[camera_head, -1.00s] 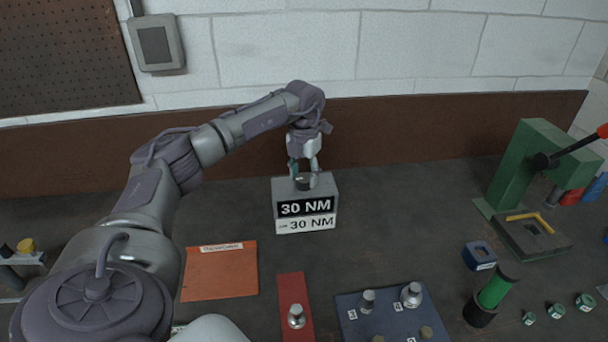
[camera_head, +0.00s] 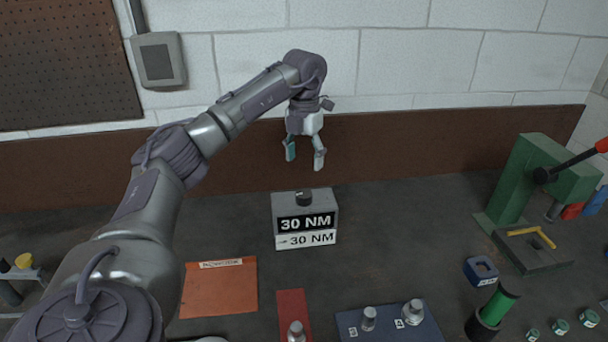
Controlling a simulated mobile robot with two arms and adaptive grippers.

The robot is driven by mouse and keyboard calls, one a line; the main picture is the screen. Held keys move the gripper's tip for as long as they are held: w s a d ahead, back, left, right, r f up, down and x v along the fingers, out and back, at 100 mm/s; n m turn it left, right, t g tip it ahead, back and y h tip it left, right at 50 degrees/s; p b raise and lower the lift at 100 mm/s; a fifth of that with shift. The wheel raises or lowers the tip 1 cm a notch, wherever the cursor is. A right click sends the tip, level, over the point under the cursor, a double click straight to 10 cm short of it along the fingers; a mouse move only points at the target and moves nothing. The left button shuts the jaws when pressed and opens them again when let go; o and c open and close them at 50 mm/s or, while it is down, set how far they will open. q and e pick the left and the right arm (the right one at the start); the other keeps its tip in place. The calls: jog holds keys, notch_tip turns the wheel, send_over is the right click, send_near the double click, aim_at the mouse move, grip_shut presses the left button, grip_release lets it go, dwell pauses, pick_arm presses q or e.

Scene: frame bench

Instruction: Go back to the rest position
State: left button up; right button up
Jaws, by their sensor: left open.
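My left gripper (camera_head: 305,155) is open and empty. Its two fingers point down, in the air above the grey box (camera_head: 327,205) marked "30 NM", clear of it. The box stands on the dark bench with a black knob (camera_head: 304,198) on its top. My left arm reaches in from the lower left and bends down at the wrist. My right gripper does not show in the picture.
An orange mat (camera_head: 220,287), a red strip (camera_head: 291,303) and a blue mat (camera_head: 388,327) with metal pieces lie in front. A green press (camera_head: 515,185), a blue block (camera_head: 481,270) and a green cylinder (camera_head: 495,308) are at right.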

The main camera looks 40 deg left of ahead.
pick_arm(q)
jog(key=shift+r, duration=0.95)
